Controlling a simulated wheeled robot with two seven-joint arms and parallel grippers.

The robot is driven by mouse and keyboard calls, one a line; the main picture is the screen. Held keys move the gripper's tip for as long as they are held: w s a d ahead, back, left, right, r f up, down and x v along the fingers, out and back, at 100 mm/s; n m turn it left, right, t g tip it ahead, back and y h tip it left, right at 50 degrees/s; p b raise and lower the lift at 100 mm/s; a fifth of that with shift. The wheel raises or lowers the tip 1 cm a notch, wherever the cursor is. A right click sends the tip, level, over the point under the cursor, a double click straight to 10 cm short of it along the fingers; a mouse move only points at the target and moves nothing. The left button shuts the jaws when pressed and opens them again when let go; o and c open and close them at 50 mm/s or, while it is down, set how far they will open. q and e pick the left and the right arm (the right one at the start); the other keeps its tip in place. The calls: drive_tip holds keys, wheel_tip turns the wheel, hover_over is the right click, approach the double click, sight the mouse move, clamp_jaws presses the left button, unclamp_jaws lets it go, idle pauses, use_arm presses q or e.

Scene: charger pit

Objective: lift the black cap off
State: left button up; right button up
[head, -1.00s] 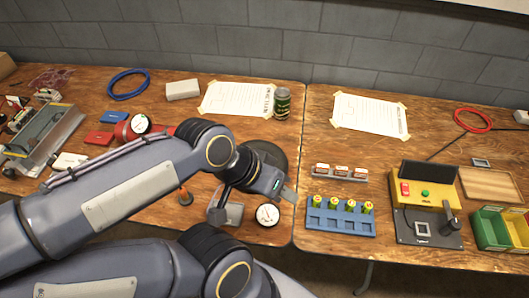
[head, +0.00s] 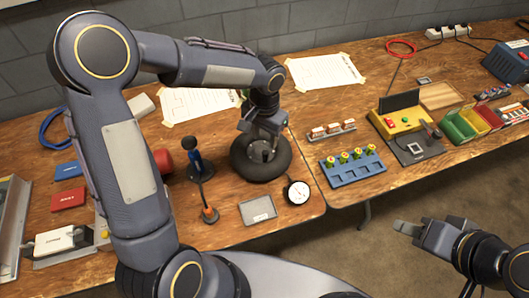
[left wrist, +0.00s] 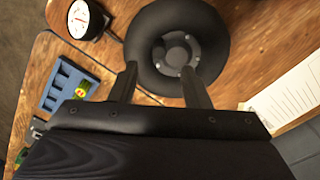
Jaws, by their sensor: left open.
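A black tyre (head: 240,168) lies flat on the left table with a grey hub (head: 262,151) in its middle. In the left wrist view the tyre (left wrist: 150,25) and its round hub (left wrist: 177,50) lie just beyond my fingertips. I cannot make out the black cap as a separate part; it may be a small dark piece at the hub. My left gripper (head: 262,130) is above the tyre, pointing down. In the left wrist view its two fingers (left wrist: 159,70) are apart with nothing between them. My right gripper (head: 408,229) is in front of the right table, away from the tyre.
A dial gauge (head: 298,192) and a grey tray (head: 258,209) are near the tyre's front. A blue block rack (head: 352,170) and a yellow station (head: 398,118) are on the right table.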

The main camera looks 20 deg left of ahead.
sight(265, 152)
use_arm(q)
wheel_tip(265, 152, down, 7)
drive_tip(key=shift+f+p, duration=0.1)
drive_tip(key=shift+p, duration=0.3)
clamp_jaws()
